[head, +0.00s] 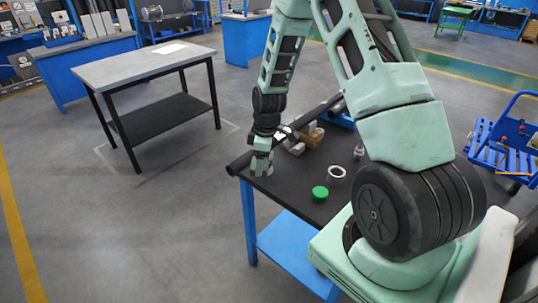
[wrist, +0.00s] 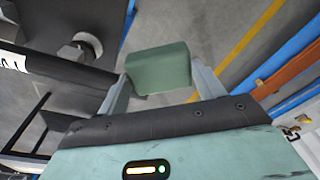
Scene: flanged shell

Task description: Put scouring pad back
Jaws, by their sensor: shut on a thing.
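The scouring pad (wrist: 158,68) is a dull green block with rounded corners. In the wrist view it sits between the two grey fingers of my gripper (wrist: 163,82), which is shut on it. In the head view my gripper (head: 261,164) hangs pointing down at the left corner of the dark-topped table (head: 285,180). The pad cannot be told apart from the pale green gripper there. I cannot tell whether the pad touches the table.
On the dark table are a green round thing (head: 320,193), a white ring (head: 337,173), a small bottle (head: 358,152) and brown and grey blocks (head: 313,137) behind my gripper. A grey-topped table (head: 145,64) stands apart at left. A blue cart (head: 505,145) stands at right.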

